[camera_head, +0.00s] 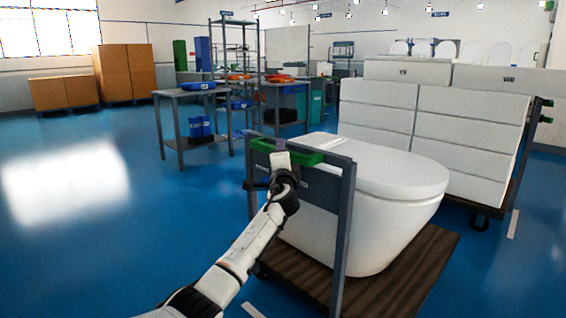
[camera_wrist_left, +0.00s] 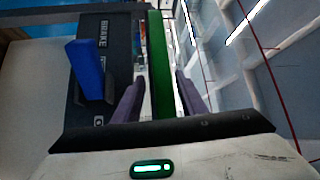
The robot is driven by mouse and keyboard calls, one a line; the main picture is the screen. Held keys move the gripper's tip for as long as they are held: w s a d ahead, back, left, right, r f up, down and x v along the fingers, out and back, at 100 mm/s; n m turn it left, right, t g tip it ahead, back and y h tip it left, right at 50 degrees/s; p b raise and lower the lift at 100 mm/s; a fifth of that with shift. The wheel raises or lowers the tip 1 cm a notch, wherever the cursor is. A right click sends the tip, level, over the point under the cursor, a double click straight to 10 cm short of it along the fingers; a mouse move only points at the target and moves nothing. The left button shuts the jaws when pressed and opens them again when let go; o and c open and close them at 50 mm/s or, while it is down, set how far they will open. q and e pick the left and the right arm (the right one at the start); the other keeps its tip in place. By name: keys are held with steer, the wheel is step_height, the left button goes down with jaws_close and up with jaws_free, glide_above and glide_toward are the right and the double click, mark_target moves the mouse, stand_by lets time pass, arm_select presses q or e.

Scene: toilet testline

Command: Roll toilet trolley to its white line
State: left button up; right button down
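The toilet trolley (camera_head: 345,215) has a grey upright frame, a green handle bar (camera_head: 313,150) and a dark wooden deck. A white toilet (camera_head: 370,205) sits on it. My left gripper (camera_head: 270,182) is at the left part of the frame, below its top edge. In the left wrist view its fingers (camera_wrist_left: 160,95) stand on either side of the green bar (camera_wrist_left: 161,60), with narrow gaps showing. A blue lever (camera_wrist_left: 86,70) beside a BRAKE label is left of the fingers. A short white floor line (camera_head: 252,309) shows at the trolley's near left. My right gripper is out of view.
A second trolley with stacked white boxes (camera_head: 430,125) stands close behind on the right. Another white floor line (camera_head: 513,224) lies by its wheels. A grey table (camera_head: 190,95) stands behind left, with cardboard boxes (camera_head: 126,72) farther back. The blue floor at left is clear.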

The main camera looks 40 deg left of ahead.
arm_select(q)
steer(key=p+v, duration=0.2)
steer(key=v, duration=0.6)
steer(key=shift+s+d, duration=0.2)
steer(key=shift+d, duration=0.1)
